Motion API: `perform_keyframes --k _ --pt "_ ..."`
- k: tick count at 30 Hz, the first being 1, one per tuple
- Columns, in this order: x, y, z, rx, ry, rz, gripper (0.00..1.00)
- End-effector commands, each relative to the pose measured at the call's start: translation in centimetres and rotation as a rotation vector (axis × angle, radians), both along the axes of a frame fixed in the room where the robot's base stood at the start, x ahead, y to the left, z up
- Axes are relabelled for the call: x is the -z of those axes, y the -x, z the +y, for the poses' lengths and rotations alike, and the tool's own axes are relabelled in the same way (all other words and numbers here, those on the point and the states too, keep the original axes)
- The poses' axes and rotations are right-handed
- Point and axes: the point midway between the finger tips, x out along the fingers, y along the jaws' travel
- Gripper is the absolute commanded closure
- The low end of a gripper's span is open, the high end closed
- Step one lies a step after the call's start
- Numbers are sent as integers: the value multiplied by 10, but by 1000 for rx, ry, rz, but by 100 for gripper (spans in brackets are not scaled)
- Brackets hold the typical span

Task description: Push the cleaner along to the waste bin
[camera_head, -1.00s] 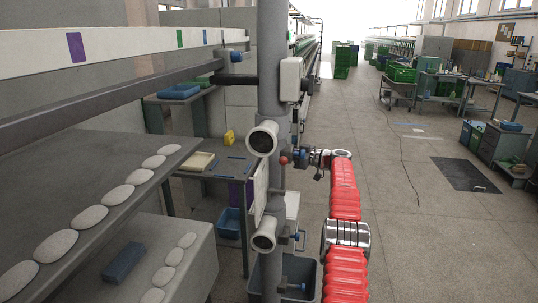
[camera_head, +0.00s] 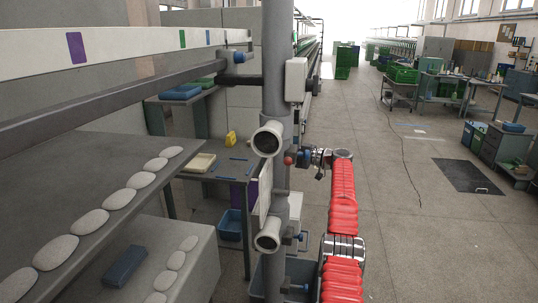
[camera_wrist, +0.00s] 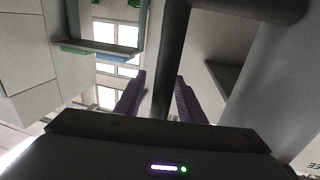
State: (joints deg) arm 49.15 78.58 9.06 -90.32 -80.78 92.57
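The cleaner appears to be the tall grey column (camera_head: 277,65) with white round nozzles (camera_head: 268,139), standing upright in the middle of the head view. A red ball knob (camera_head: 288,160) sticks out on its right side. My gripper (camera_head: 302,158), at the end of my red arm, is close to the right of the knob; contact cannot be told. In the wrist view my gripper's purple fingers (camera_wrist: 160,98) stand apart, with a dark grey bar (camera_wrist: 172,60) seen in line with the gap. A grey-blue bin (camera_head: 257,287), perhaps the waste bin, is partly hidden behind the column's foot.
A grey shelf (camera_head: 75,178) with several pale oval pieces runs along the left. A small table (camera_head: 210,173) with a yellow item and a blue bin (camera_head: 231,224) stand behind the column. The floor aisle (camera_head: 390,230) right of my arm is clear.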

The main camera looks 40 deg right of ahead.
Motion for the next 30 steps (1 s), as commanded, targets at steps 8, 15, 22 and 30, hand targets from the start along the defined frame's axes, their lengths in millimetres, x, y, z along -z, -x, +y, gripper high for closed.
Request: perform_keyframes --k 8,15,22,30 --pt "1 3 -3 4 4 -1 64" --pt "1 15 -11 6 2 0 64" --pt "3 40 -27 7 2 0 64" --pt "6 81 -52 6 2 1 64"
